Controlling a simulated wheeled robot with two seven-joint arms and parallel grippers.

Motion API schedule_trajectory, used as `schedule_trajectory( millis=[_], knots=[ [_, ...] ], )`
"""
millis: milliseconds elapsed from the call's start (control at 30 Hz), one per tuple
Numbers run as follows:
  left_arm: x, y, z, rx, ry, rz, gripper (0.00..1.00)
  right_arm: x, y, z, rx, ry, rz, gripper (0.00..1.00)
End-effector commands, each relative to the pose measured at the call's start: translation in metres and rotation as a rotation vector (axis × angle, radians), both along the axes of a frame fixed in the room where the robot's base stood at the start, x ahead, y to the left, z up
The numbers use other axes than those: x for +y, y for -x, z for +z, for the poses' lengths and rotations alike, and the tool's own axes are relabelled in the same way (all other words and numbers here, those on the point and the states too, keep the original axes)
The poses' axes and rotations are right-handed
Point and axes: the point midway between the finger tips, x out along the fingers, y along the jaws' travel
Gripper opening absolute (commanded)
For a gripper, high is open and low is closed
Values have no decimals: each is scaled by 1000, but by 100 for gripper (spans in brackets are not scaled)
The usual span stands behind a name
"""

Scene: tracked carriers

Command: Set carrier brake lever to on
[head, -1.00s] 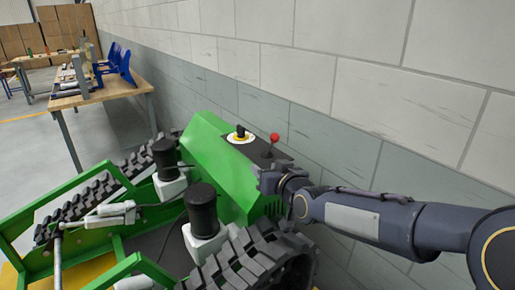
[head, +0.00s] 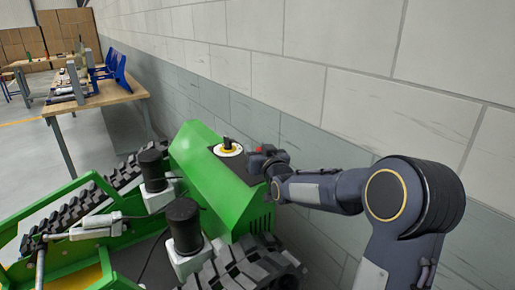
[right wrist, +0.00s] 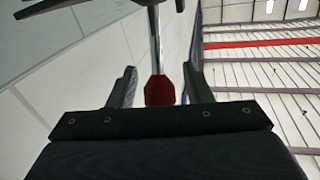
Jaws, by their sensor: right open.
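The green carrier (head: 205,180) stands against the wall. The brake lever's red knob (head: 258,150) shows at the back of its dark top panel, partly covered by my right gripper (head: 267,158). In the right wrist view my right gripper (right wrist: 159,88) is open. The red knob (right wrist: 159,92) sits between its two fingers, with visible gaps on both sides. The metal lever shaft (right wrist: 155,42) runs up from the knob in that picture. The lever's base and any on/off marks are hidden or too small to read. My left gripper is out of view.
A black rotary switch on a yellow and white disc (head: 229,149) is on the same panel, left of the lever. The block wall (head: 340,100) rises close behind. Black tracks (head: 235,270) and black cylinders (head: 183,225) are in front. A workbench (head: 95,98) stands at the left.

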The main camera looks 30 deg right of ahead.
Motion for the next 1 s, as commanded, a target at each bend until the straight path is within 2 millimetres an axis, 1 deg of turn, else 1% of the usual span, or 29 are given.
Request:
schedule_trajectory(
  millis=[133,167,400,500,767,867,1000],
  knots=[
    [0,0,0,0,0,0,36,0,0,0,0,0,0,45],
    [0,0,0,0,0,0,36,0,0,0,0,0,0,43],
    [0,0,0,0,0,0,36,0,0,0,0,0,0,11],
    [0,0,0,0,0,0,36,0,0,0,0,0,0,0],
    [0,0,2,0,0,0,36,0,0,1,5,0,0,0],
    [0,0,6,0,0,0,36,0,-1,3,23,1,-1,0],
    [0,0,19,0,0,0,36,0,-6,7,75,5,-1,0]
  ],
)
